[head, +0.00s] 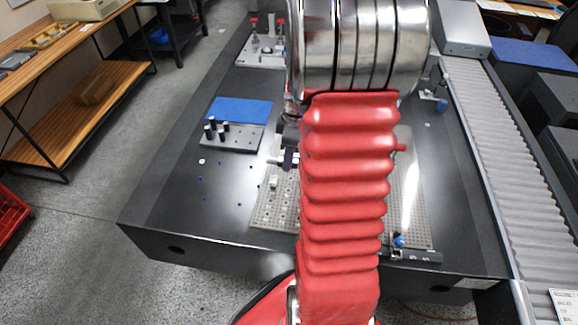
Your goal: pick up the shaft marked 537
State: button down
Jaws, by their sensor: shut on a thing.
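The red ribbed sleeve and polished metal joint of my own arm fill the middle of the head view and hide much of the work area. I cannot tell what either belongs to. I can read no 537 mark, and no shaft can be identified with it.
A perforated grey plate (268,212) lies on the black table (180,215). A dark block (238,139) with several black upright pegs stands at left, in front of a blue mat (240,111). The table's front left is mostly clear.

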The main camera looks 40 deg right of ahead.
jog(key=shift+r, duration=0.65)
